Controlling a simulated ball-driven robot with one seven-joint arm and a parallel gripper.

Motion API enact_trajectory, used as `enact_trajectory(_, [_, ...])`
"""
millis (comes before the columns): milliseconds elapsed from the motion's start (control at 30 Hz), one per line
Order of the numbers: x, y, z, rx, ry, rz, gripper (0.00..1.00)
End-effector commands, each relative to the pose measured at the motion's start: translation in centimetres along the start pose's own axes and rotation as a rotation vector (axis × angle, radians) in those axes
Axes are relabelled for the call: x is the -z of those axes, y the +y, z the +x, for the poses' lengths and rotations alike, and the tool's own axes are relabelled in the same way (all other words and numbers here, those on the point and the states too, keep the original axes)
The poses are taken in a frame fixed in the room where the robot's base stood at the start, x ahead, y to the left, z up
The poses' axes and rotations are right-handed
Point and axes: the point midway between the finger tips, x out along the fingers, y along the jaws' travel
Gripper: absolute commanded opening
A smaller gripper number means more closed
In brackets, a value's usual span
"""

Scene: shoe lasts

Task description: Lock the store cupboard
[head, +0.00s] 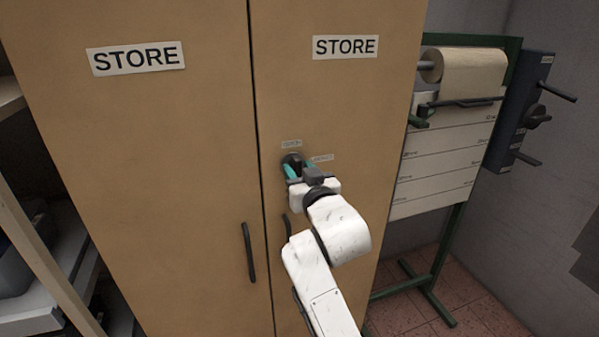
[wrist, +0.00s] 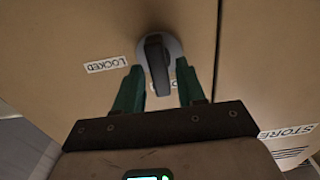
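The store cupboard (head: 150,130) is tan with two closed-looking doors, each with a STORE label. A dark lever knob (head: 292,158) on a round grey plate is on the right door. In the wrist view the lever (wrist: 157,62) points to a small label (wrist: 165,85) that is mostly hidden, not to the LOCKED label (wrist: 105,64) at its left. My gripper (head: 293,169) is at the knob. In the wrist view its green fingers (wrist: 160,68) are apart, one on each side of the lever, with gaps showing; contact is not visible.
Two dark door handles (head: 249,252) are below the knob. A green-framed stand with a paper roll (head: 472,72) and a dark pegged wall unit (head: 520,110) are at the right. Wooden shelving (head: 40,270) is at the left.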

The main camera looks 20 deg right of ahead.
Motion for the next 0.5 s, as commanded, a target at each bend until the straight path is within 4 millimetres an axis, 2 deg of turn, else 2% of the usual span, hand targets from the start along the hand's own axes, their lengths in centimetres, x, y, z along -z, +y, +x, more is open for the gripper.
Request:
enact_trajectory(33, [-0.01, 0.00, -0.01, 0.000, 0.000, 0.000, 0.34])
enact_trajectory(400, [-0.02, 0.00, -0.02, 0.000, -0.001, 0.000, 0.00])
enact_trajectory(500, [-0.02, 0.00, -0.02, 0.000, -0.001, 0.000, 0.00])
